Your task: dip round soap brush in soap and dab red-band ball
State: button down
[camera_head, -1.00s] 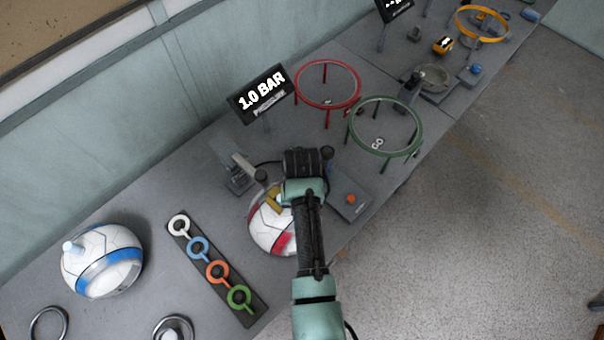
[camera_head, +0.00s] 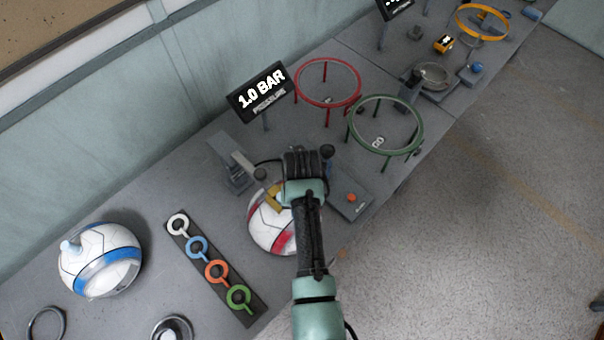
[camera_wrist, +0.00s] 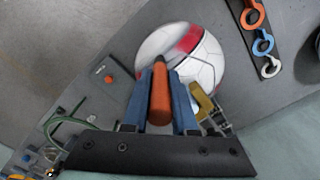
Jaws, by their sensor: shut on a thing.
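My gripper (camera_wrist: 160,72) has blue fingers shut on an orange-handled tool (camera_wrist: 160,100) with a dark tip, probably the soap brush. The brush end is not clearly seen. The red-band ball (camera_head: 267,230) is white with a red band and sits on the bench, partly behind my arm. In the wrist view the ball (camera_wrist: 206,62) lies just beyond the tool's tip. I cannot tell whether they touch. A grey round dish (camera_head: 436,74), perhaps the soap dish, stands at the far right end. In the head view my arm hides the fingers.
A blue-band ball (camera_head: 100,262) sits at the left. A strip of coloured rings (camera_head: 214,268) lies beside the red-band ball. A yellow piece (camera_head: 273,199) is close to the ball. Red (camera_head: 328,103) and green (camera_head: 388,151) ring stands and a 1.0 BAR sign (camera_head: 261,91) stand behind.

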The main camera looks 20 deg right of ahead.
jog(key=shift+r, duration=0.1)
jog(key=shift+r+p, duration=3.3)
jog(key=shift+r, duration=0.15)
jog(key=shift+f, duration=0.1)
